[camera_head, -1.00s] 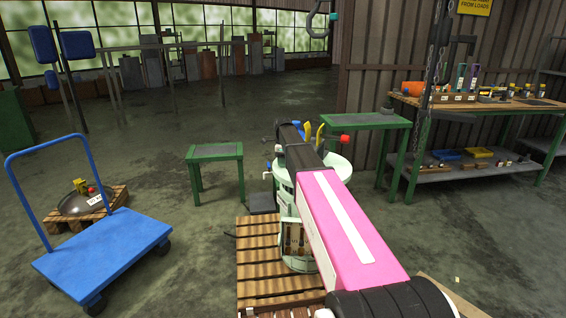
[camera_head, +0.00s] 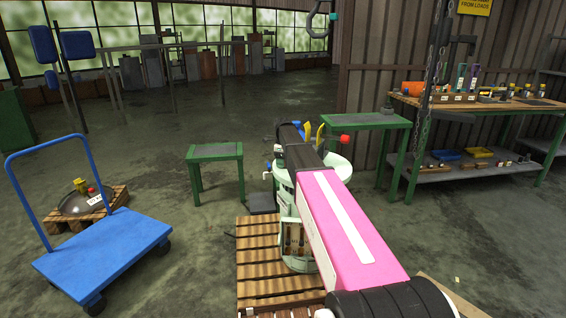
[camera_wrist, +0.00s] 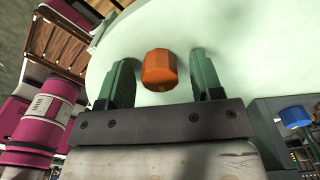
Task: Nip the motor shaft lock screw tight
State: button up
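In the wrist view my gripper (camera_wrist: 160,82) is open, with a dark green finger on each side of an orange faceted knob (camera_wrist: 159,66). A gap shows between the knob and each finger. The knob stands against a pale green rounded surface (camera_wrist: 235,40); I cannot tell for certain that it is the motor shaft lock screw. In the head view the pale green disperser vessel (camera_head: 297,262) stands on a pallet, mostly behind my pink and black arm. My gripper's fingers and the orange knob are hidden there.
A red knob (camera_head: 345,139) and yellow handles (camera_head: 320,137) show at the vessel top. A blue knob (camera_wrist: 295,115) is at the right in the wrist view. A wooden pallet (camera_head: 262,275), green tables (camera_head: 215,151) and a blue cart (camera_head: 102,255) stand around; open floor lies between them.

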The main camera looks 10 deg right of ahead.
jog(key=shift+r, duration=0.1)
notch_tip(320, 180, up, 11)
jog(key=shift+f, duration=0.2)
dwell(0.5)
